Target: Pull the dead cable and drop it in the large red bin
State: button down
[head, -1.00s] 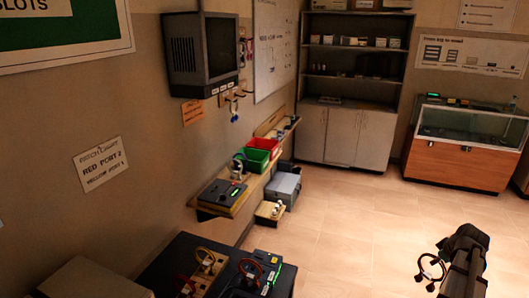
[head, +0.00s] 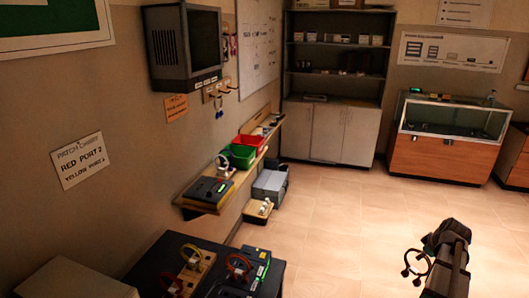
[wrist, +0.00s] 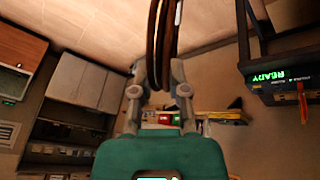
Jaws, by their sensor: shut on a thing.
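My gripper (head: 412,268) is at the lower right in the head view, over open floor. It is shut on a dark, looped cable (head: 406,262), with a loop hanging from the fingers. In the wrist view the brownish-black cable (wrist: 153,30) rises between the two grey fingers of my gripper (wrist: 158,72). Its ends are not clear. A red bin (head: 252,141) stands on the wall ledge behind a green bin (head: 238,156), well away from my gripper. The bins also show small in the wrist view.
A dark table (head: 160,262) at the lower left carries yellow and red cables on wooden blocks and a green-lit device. A black box (head: 207,191) sits on the ledge. A grey case (head: 270,184) stands on the floor. A cabinet (head: 328,135) and display case (head: 450,140) line the back.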

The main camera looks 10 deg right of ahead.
jog(key=shift+f+b, duration=1)
jog(key=shift+f, duration=0.5)
